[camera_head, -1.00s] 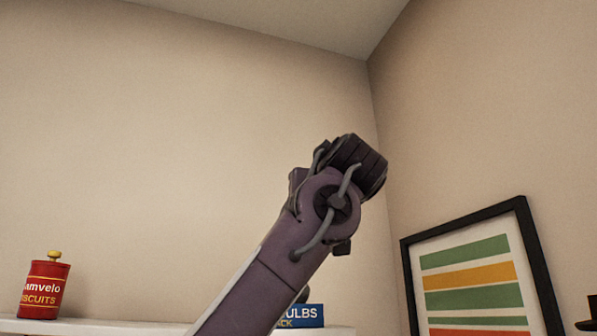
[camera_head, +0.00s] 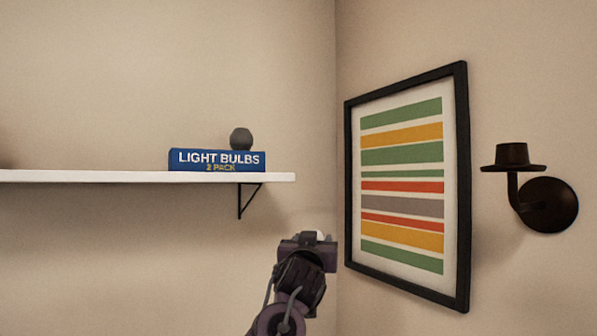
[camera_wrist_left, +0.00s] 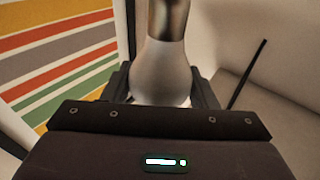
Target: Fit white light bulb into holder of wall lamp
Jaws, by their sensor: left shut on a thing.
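The wall lamp (camera_head: 548,205) is dark brown and fixed to the right wall in the head view. Its arm bends up to a flat dish with a short holder (camera_head: 512,154), which looks empty from this side. My left gripper (camera_head: 307,244) is low in the middle, left of the framed picture and well apart from the lamp. In the left wrist view it is shut on the white light bulb (camera_wrist_left: 162,76), by its round glass. The bulb's metal base (camera_wrist_left: 168,18) points away from the gripper. In the head view the bulb is mostly hidden. My right gripper is not seen.
A framed striped picture (camera_head: 407,187) hangs on the right wall between my left gripper and the lamp. A white shelf (camera_head: 120,176) on the back wall holds a blue light bulbs box (camera_head: 217,160) with a grey round thing (camera_head: 241,139) on it.

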